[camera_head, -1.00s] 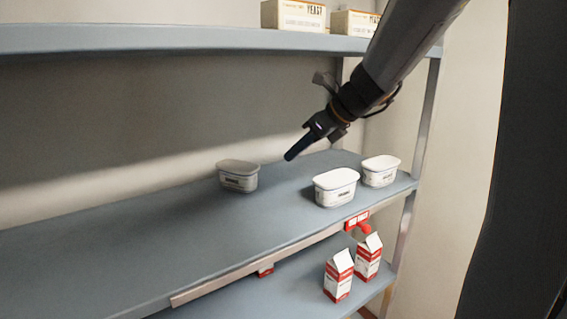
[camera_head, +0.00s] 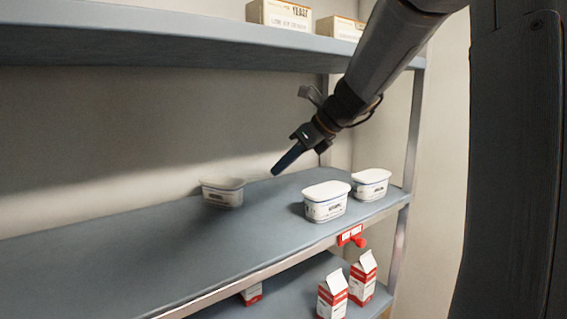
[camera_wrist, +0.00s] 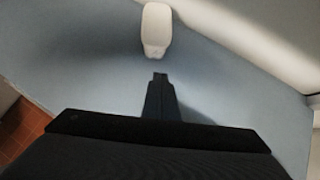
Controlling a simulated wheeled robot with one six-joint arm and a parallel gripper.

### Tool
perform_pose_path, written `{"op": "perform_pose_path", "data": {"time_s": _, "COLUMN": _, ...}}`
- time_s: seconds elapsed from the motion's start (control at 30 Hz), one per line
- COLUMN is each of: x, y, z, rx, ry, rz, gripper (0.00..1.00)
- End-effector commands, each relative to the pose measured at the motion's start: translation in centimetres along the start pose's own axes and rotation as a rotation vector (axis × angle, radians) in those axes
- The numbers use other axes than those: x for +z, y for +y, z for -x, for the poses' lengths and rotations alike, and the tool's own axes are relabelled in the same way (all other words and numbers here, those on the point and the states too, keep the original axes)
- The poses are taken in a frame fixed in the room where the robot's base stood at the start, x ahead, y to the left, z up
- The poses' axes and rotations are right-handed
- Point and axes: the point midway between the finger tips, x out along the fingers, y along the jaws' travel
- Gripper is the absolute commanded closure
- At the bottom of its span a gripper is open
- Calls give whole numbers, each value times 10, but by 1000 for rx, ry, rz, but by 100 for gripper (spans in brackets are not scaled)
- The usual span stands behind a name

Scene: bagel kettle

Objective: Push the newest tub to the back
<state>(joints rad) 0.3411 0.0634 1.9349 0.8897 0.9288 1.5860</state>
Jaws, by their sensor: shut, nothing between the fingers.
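Three white lidded tubs stand upright on the grey middle shelf (camera_head: 150,255). One tub (camera_head: 222,193) is at the left, toward the back wall and in shadow. A second tub (camera_head: 326,203) is nearer the front edge, and a third tub (camera_head: 370,184) is at the right end. Nothing in view tells which is newest. My gripper (camera_head: 275,172) is shut and empty, pointing down and left above the shelf, between the left tub and the other two. In the wrist view, one tub (camera_wrist: 157,28) lies ahead of the shut fingertips (camera_wrist: 159,78), with a gap between.
An upper shelf (camera_head: 150,50) with yeast boxes (camera_head: 287,16) overhangs the tubs. Red-and-white cartons (camera_head: 332,296) stand on the shelf below. A metal post (camera_head: 415,140) stands at the right. The shelf's left part is clear.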

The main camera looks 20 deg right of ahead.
Motion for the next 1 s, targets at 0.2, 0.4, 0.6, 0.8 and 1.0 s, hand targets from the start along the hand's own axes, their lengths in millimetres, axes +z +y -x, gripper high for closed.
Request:
{"op": "perform_pose_path", "data": {"time_s": 0.2, "x": 0, "y": 1, "z": -46, "rx": 5, "ry": 2, "rz": -1, "gripper": 100}}
{"op": "perform_pose_path", "data": {"time_s": 0.4, "x": 13, "y": 1, "z": -73, "rx": 3, "ry": 0, "rz": 2, "gripper": 100}}
{"op": "perform_pose_path", "data": {"time_s": 0.6, "x": 26, "y": 1, "z": -86, "rx": 1, "ry": 0, "rz": 1, "gripper": 100}}
{"op": "perform_pose_path", "data": {"time_s": 0.8, "x": 28, "y": 0, "z": -89, "rx": 0, "ry": 0, "rz": -1, "gripper": 100}}
{"op": "perform_pose_path", "data": {"time_s": 1.0, "x": 28, "y": 0, "z": -89, "rx": 0, "ry": 0, "rz": -1, "gripper": 100}}
